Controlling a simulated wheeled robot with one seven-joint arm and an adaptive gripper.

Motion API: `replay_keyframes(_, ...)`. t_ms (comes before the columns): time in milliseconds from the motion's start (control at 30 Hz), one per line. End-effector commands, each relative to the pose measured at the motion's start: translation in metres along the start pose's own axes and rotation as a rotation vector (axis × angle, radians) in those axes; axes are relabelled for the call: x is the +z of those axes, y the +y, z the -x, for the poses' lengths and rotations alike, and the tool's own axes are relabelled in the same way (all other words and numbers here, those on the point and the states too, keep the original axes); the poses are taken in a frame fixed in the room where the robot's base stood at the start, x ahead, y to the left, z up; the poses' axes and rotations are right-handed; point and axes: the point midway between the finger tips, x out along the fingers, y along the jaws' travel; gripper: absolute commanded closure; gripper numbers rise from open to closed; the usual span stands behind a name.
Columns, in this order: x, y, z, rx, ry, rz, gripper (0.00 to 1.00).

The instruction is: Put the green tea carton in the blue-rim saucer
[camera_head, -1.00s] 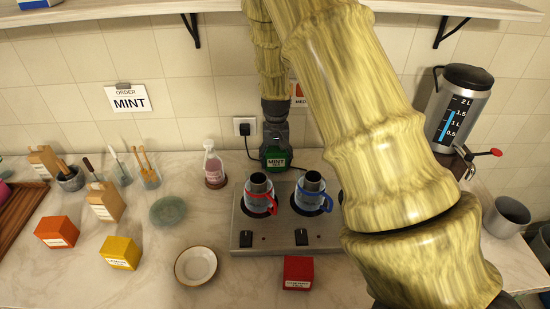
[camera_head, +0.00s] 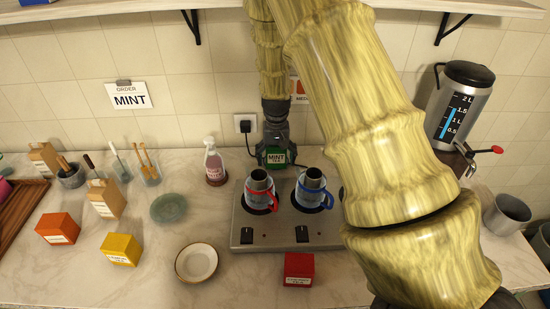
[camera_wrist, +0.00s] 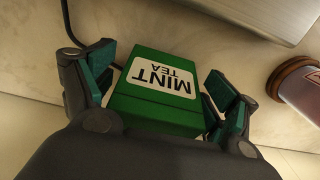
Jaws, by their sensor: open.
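The green carton (camera_head: 275,158) with a white MINT TEA label is at the back of the counter, behind the hot plate. In the wrist view, the carton (camera_wrist: 157,88) sits between the two fingers of my gripper (camera_wrist: 165,95). My gripper is open, with a finger on each side and a small gap visible on the right. Whether the left pad touches cannot be told. In the head view my gripper (camera_head: 275,146) is over the carton and partly hides it. A white saucer (camera_head: 196,263) lies empty at front centre-left; its rim looks dark or brownish, not clearly blue.
The hot plate (camera_head: 270,237) bears red-handled (camera_head: 260,191) and blue-handled (camera_head: 312,190) mugs. A pink bottle (camera_head: 215,164) stands left of the carton. A grey-green dish (camera_head: 169,208), orange (camera_head: 58,229), yellow (camera_head: 121,250) and red (camera_head: 298,268) cartons lie around. My arm hides the right side.

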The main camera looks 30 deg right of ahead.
Motion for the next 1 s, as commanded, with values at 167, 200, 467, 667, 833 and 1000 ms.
replay_keyframes(167,0.0,0.0,0.001,0.0,0.0,0.0,0.13)
replay_keyframes(200,0.0,0.0,0.003,0.0,0.0,0.001,0.13)
replay_keyframes(467,-0.001,-0.001,0.028,-0.001,0.003,0.001,0.13)
replay_keyframes(667,-0.001,-0.001,0.055,-0.001,0.003,0.002,0.13)
replay_keyframes(833,-0.001,-0.001,0.074,0.0,0.003,0.001,0.13)
replay_keyframes(1000,0.0,-0.001,0.084,0.0,0.0,0.002,0.13)
